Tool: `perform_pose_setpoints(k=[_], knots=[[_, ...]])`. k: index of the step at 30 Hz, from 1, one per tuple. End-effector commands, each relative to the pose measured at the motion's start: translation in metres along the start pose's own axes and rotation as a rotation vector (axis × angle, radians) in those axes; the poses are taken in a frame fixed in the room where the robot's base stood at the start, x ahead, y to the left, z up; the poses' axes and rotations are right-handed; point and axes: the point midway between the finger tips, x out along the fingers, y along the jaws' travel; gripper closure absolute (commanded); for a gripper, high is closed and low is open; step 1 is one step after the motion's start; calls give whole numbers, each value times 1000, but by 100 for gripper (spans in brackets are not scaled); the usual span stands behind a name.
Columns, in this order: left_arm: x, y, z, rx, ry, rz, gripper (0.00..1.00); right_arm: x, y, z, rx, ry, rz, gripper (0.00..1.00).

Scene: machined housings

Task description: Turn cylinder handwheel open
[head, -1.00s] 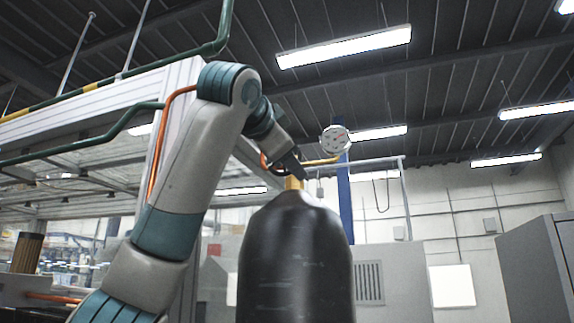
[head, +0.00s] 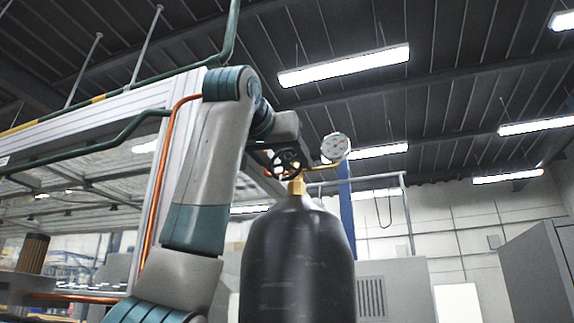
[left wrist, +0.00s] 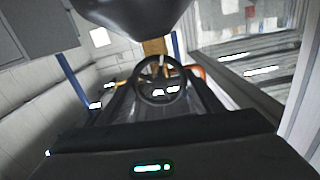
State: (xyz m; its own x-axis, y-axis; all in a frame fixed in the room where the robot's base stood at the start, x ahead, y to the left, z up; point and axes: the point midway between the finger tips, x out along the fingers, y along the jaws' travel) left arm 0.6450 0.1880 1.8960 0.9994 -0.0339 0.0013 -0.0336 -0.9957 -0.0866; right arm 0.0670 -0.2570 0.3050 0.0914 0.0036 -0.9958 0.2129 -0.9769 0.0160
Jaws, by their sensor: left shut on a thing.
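A black gas cylinder (head: 297,265) stands upright in the head view, with a brass valve (head: 297,187) on its neck. A dark spoked handwheel (head: 286,163) sits at the valve, and a round white gauge (head: 335,147) is to its right. My left gripper (head: 281,153) is at the handwheel, partly hidden by the wheel and wrist. In the left wrist view the handwheel (left wrist: 160,80) lies between the dark fingers of my left gripper (left wrist: 160,88), shut on its rim. The brass valve (left wrist: 155,47) shows behind it. My right gripper is not in view.
A white-framed enclosure (head: 172,150) with green pipes and an orange hose stands to the left. A grey cabinet (head: 545,265) is at the right edge. A blue post (head: 347,205) rises behind the cylinder. Open room shows right of the cylinder.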

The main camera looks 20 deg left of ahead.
Motion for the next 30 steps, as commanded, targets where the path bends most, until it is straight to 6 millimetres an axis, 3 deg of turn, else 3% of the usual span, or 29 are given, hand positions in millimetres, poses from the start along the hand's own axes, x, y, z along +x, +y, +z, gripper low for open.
perform_pose_setpoints(k=[20, 21, 22, 30], knots=[[2, 1, 4, -81, -11, 2, 63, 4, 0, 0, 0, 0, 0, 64], [2, 1, 4, -81, -11, 2, 31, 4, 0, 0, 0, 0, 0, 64], [2, 1, 4, -81, -11, 2, 24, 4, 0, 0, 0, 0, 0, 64], [1, 0, 2, -81, -4, 1, 22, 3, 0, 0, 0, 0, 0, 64]])
